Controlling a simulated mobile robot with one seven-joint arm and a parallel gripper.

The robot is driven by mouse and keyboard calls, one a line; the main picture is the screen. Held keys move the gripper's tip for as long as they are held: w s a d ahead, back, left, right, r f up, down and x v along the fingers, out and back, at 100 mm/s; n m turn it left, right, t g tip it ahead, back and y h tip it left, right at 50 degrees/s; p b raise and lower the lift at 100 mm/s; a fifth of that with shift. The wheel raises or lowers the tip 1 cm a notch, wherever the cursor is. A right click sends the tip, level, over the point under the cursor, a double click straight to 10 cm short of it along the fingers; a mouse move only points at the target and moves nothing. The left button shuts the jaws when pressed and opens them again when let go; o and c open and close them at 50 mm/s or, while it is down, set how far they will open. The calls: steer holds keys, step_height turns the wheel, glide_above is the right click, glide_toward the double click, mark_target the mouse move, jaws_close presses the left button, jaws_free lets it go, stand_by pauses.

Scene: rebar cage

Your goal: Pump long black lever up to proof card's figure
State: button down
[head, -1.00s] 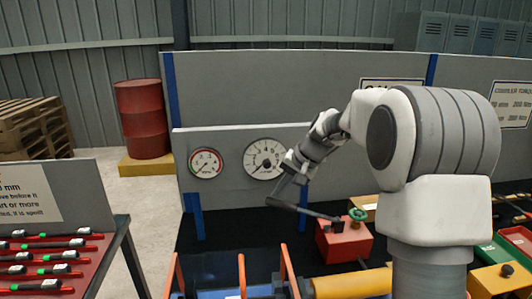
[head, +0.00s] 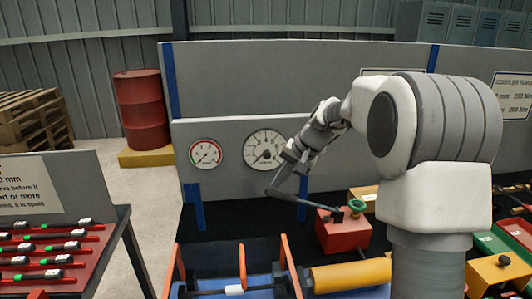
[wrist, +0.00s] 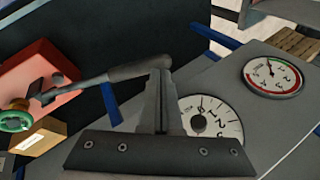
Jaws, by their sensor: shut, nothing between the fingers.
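The long black lever (head: 305,204) rises to the left from the red pump box (head: 343,231), which has a green knob (head: 356,207). In the wrist view the lever's thick dark grip (wrist: 140,69) ends at my fingertips. My gripper (head: 276,186) is shut and empty, its fingers (wrist: 161,75) touching or just beside the grip's end; I cannot tell which. A large white gauge (head: 263,149) and a smaller red-rimmed gauge (head: 205,154) are on the grey panel. The large gauge's needle seems to point lower left in the head view. I cannot identify the proof card; my arm hides part of one sign.
A blue tray with orange posts (head: 242,272) and a yellow cylinder (head: 350,275) are in front of the pump. A torque sign (head: 512,97) hangs at right.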

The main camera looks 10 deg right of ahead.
mark_target(272, 196)
steer(key=shift+f, duration=0.1)
steer(key=shift+a+f+b, duration=0.3)
steer(key=shift+f+b, duration=0.2)
steer(key=shift+a+f+b, duration=0.3)
steer(key=shift+f+b, duration=0.15)
steer(key=shift+f, duration=0.2)
steer(key=shift+a+f+b, duration=0.2)
steer(key=shift+f+b, duration=0.3)
steer(key=shift+f, duration=0.25)
steer(key=shift+a+f+b, duration=0.2)
steer(key=shift+f+b, duration=0.3)
steer(key=shift+f, duration=0.1)
